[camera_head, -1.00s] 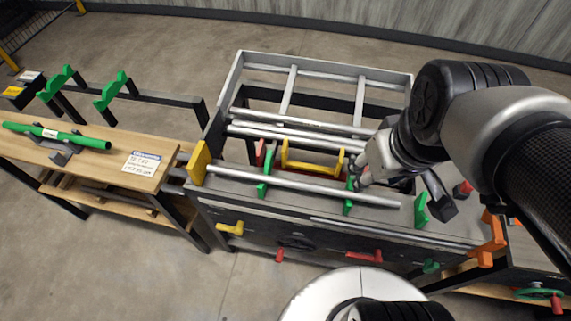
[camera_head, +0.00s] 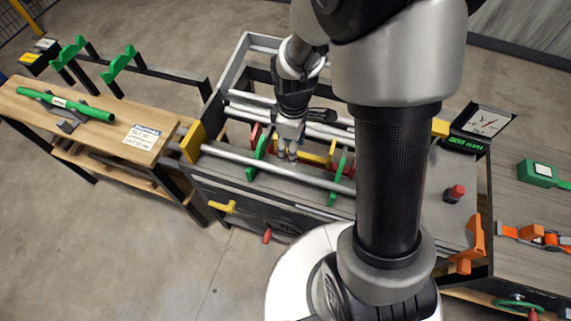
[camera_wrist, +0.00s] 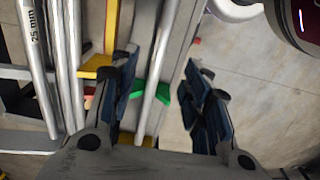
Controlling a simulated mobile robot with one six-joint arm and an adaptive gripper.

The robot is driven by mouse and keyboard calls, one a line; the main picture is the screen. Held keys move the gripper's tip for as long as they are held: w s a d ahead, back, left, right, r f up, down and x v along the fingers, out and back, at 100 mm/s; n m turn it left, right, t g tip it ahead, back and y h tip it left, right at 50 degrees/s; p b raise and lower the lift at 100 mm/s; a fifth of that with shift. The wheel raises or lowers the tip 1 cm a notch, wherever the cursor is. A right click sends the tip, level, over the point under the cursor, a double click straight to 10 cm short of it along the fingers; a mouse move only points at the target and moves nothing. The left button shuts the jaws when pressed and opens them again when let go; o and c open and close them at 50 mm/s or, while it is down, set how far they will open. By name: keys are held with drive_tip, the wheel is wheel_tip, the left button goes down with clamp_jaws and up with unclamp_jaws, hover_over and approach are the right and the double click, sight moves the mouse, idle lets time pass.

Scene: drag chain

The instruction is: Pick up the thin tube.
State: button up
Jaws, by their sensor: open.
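A slim silver tube (camera_head: 225,155) lies across green supports (camera_head: 258,158) along the front of the workbench. It also shows in the wrist view (camera_wrist: 162,60), running lengthwise between my gripper's spread fingers. My gripper (camera_head: 287,156) points down over the bench close to this tube. In the wrist view my gripper (camera_wrist: 161,78) is open, with a dark finger on each side of the tube. Touch cannot be told. Several other silver tubes lie behind it, one marked 25 mm (camera_wrist: 36,60). I cannot tell for certain which is the thin one.
A yellow stop (camera_head: 193,143) stands at the tube's left end, and a yellow bracket (camera_wrist: 96,68) lies beside my left finger. A green tube (camera_head: 65,104) rests on the wooden side bench. My arm hides the bench's middle right. A red knob (camera_head: 455,193) stands to the right.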

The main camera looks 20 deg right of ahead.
drive_tip(key=b, duration=0.2)
hover_over(289, 171)
drive_tip(key=f, duration=0.7)
drive_tip(key=shift+d+f, duration=0.25)
drive_tip(key=shift+f, duration=0.15)
drive_tip(key=f+b, duration=0.1)
drive_tip(key=f, duration=0.2)
drive_tip(key=f+b, duration=0.1)
drive_tip(key=f, duration=0.1)
drive_tip(key=shift+a+f+b, duration=0.15)
drive_tip(key=shift+a+b, duration=0.15)
drive_tip(key=shift+b, duration=0.05)
clamp_jaws()
